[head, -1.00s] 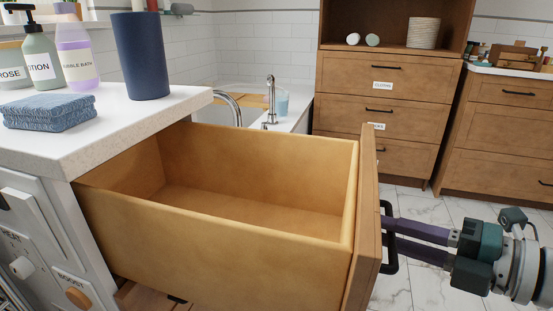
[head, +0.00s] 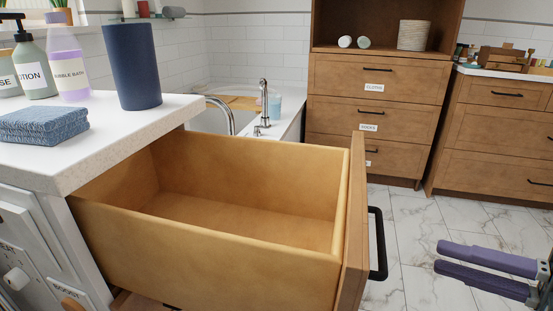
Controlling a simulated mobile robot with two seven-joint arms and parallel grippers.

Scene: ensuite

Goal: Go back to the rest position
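My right gripper (head: 440,257) is at the lower right of the head view, with its two purple fingers pointing left. The fingers lie close together with a narrow dark gap, and nothing shows between them. The gripper is apart from the black handle (head: 378,245) of the wooden drawer (head: 215,262), to the right of it. The drawer stands pulled out and its visible inside is empty. My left gripper is out of view.
A white counter (head: 85,150) on the left bears a folded blue towel (head: 43,124), a dark blue cup (head: 136,68) and bottles (head: 68,58). Wooden cabinets (head: 375,110) stand at the back. The marble floor (head: 425,225) right of the drawer is clear.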

